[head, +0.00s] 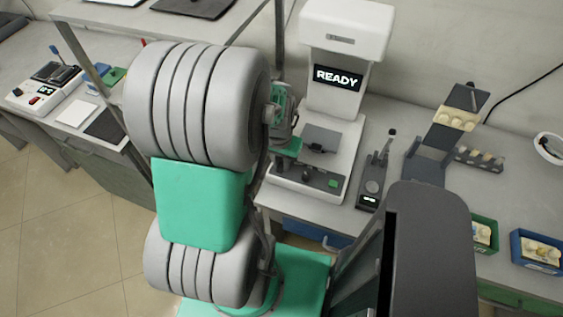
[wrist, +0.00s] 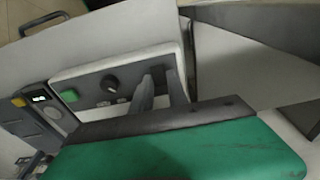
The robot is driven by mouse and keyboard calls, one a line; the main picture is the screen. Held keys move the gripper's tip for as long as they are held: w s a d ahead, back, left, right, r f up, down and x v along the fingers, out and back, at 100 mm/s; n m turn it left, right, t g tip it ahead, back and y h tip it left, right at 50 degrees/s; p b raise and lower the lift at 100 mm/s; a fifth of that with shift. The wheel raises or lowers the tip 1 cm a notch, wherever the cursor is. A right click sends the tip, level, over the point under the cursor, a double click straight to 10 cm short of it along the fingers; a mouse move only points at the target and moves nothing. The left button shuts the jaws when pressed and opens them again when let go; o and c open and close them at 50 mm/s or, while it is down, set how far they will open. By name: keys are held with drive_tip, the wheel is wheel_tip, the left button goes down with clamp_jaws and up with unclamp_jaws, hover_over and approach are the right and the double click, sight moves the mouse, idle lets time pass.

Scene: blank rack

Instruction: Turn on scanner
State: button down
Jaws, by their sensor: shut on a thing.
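The scanner (head: 343,80) is a white upright machine whose lit screen (head: 337,78) reads READY. Its low front panel (head: 312,178) carries a green button (head: 333,183) and a black knob (head: 308,175). In the wrist view the green button (wrist: 70,95) and black knob (wrist: 110,83) show left of my gripper (wrist: 160,80). My gripper's two grey fingers reach the panel's right part there and are shut on a small dark part (wrist: 159,72), mostly hidden between the fingertips. In the head view my arm hides the fingertips.
Right of the scanner stands a small dark device (head: 372,180) with a lit display, then a dark stand (head: 440,135) with cream pieces. Green and blue bins (head: 540,268) sit at the right. A frame post (head: 85,60) and another console (head: 45,90) stand left.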

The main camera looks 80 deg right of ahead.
sight(280, 169)
drive_tip(key=c, duration=1.3)
unclamp_jaws()
drive_tip(key=shift+r, duration=0.1)
drive_tip(key=r, duration=0.5)
drive_tip(key=a+r, duration=0.1)
drive_tip(key=r, duration=0.1)
drive_tip(key=shift+r, duration=0.3)
